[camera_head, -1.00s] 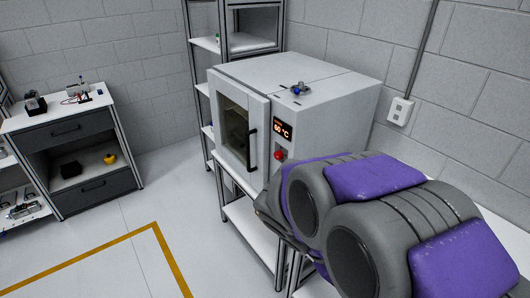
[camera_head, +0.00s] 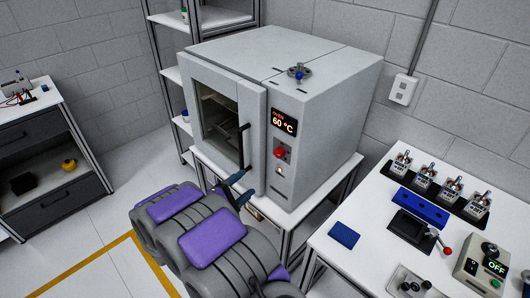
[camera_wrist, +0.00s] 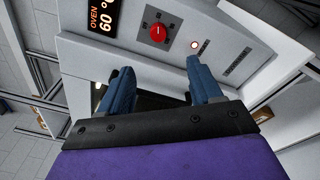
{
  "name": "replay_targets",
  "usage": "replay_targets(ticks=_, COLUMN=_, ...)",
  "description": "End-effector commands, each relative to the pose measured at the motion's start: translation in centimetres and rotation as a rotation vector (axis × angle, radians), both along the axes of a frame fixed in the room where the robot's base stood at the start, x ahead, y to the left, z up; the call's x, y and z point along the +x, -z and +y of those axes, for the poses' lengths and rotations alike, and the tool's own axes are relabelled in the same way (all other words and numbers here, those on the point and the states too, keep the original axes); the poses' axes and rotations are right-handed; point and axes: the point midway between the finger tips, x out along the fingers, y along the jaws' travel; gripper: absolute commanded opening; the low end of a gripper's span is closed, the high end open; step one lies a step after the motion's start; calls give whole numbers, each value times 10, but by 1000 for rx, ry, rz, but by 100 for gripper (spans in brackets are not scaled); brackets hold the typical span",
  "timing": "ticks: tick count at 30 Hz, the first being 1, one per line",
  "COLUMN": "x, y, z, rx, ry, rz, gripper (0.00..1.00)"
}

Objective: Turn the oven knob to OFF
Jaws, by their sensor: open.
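The oven (camera_head: 300,75) is a grey box on a white stand, with its door shut. Its red knob (camera_head: 280,153) sits on the front panel below a display (camera_head: 284,122) reading 60 °C. In the wrist view the red knob (camera_wrist: 158,32) shows at the top, ahead of the fingers and between their lines. My gripper (camera_wrist: 155,85) has two blue fingers spread apart with nothing between them. In the head view my gripper (camera_head: 240,188) is in front of the oven, lower and left of the knob, near the door handle, not at the knob.
The black door handle (camera_head: 242,147) stands out left of the knob. A small lit button (camera_head: 279,171) is below the knob. At right a white table (camera_head: 345,270) holds a blue pad, several devices and a box marked OFF (camera_head: 484,270). Floor at left is open.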

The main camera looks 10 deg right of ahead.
Motion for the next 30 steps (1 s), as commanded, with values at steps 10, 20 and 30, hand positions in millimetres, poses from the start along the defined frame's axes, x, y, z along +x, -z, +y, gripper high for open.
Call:
replay_targets(ticks=10, x=25, y=6, z=-13, rx=-13, ry=-10, rz=-4, gripper=64)
replay_targets(ticks=20, x=69, y=4, z=-62, rx=-12, ry=-9, rz=-6, gripper=64)
replay_targets(ticks=30, x=107, y=4, z=-105, rx=-11, ry=-12, rz=-3, gripper=64)
